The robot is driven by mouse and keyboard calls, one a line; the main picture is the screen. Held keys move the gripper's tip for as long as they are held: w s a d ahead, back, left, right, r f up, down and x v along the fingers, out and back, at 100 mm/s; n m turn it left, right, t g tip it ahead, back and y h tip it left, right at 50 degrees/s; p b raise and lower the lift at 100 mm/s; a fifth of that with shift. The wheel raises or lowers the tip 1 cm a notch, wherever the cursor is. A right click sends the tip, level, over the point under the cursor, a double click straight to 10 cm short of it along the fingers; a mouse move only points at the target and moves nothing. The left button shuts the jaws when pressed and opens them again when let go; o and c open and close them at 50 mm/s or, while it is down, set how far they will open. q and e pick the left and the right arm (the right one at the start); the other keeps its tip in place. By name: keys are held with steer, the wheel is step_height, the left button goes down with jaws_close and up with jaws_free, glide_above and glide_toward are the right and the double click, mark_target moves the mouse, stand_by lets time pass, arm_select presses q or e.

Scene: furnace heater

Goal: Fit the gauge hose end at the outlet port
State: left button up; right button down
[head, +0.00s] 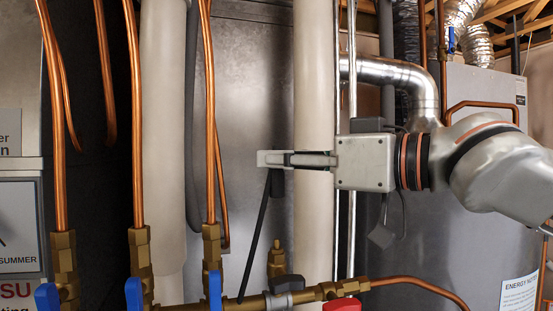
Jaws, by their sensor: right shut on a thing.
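My right gripper (268,159) comes in from the right, level with the picture's middle, and is shut. The thin black gauge hose (257,237) runs from just under its fingertips down and slightly left to the brass pipework. A short dark cylinder, seemingly the hose end (277,184), sticks out below the fingers; its upper part is hidden by them. An upright brass fitting with a narrow top (277,260), which looks like the outlet port, stands below the gripper with a clear gap between. My left gripper is not in view.
Copper pipes (135,120) drop to brass valves with blue handles (134,294) at the left. A red handle (342,304) sits at the bottom. A thick white pipe (313,235) runs upright behind the gripper.

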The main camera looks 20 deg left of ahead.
mark_target(283, 193)
steer(key=shift+f+b, duration=0.4)
steer(key=shift+f, duration=0.45)
steer(key=shift+f+b, duration=0.3)
steer(key=shift+f, duration=0.8)
steer(key=shift+f+b, duration=0.45)
steer(key=shift+f, duration=0.1)
arm_select(q)
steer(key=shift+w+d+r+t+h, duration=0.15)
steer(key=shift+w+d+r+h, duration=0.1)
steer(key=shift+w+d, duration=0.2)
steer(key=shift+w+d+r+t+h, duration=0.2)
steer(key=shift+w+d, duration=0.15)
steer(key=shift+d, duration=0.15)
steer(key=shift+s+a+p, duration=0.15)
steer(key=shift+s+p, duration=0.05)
steer(key=shift+p, duration=0.1)
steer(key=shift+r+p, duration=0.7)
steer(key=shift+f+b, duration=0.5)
steer(key=shift+b, duration=0.1)
arm_select(e)
steer(key=shift+f, duration=1.45)
